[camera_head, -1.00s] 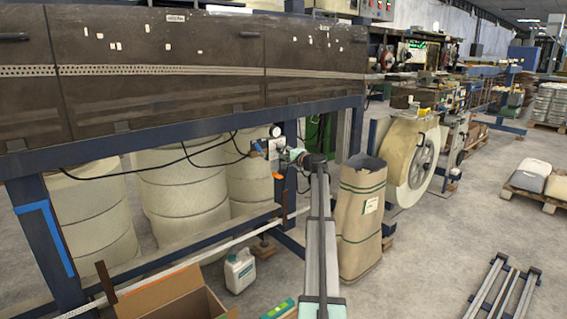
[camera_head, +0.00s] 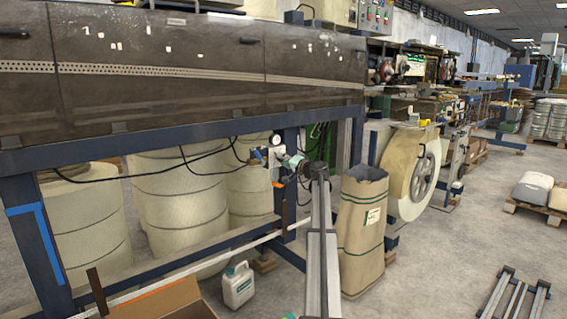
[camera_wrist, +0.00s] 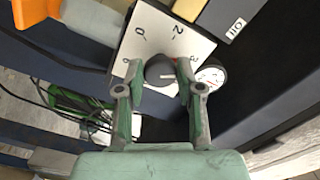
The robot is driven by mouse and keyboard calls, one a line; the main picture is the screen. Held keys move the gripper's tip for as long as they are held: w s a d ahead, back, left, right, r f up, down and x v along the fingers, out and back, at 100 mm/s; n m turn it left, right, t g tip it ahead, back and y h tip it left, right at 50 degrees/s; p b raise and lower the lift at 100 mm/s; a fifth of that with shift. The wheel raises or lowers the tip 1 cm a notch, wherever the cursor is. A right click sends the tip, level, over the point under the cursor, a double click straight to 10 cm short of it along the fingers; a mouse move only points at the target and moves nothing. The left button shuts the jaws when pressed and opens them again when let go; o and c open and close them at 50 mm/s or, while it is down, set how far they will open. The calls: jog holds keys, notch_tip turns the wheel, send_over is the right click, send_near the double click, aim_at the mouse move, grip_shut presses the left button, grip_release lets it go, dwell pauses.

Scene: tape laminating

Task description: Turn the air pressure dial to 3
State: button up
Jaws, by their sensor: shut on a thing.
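A light mark on the knob points toward the right of that view, near the 3. My gripper (camera_wrist: 161,80) is shut on the knob, with one finger on each side. In the head view my gripper (camera_head: 286,163) is at the dial panel under the dark machine; the knob is hidden there.
A round white gauge (camera_wrist: 210,75) sits close beside my right finger. A blue valve handle (camera_head: 257,154) and black hoses are left of the panel. A paper sack (camera_head: 362,232) stands right of my arm; a white jug (camera_head: 238,285) and an open carton (camera_head: 165,302) are below.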

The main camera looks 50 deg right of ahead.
jog(key=shift+w+r, duration=0.1)
jog(key=shift+r, duration=0.05)
jog(key=o, duration=1.1)
jog(key=shift+o, duration=0.2)
jog(key=s+a, duration=0.1)
jog(key=s, duration=1.1)
jog(key=shift+a, duration=0.25)
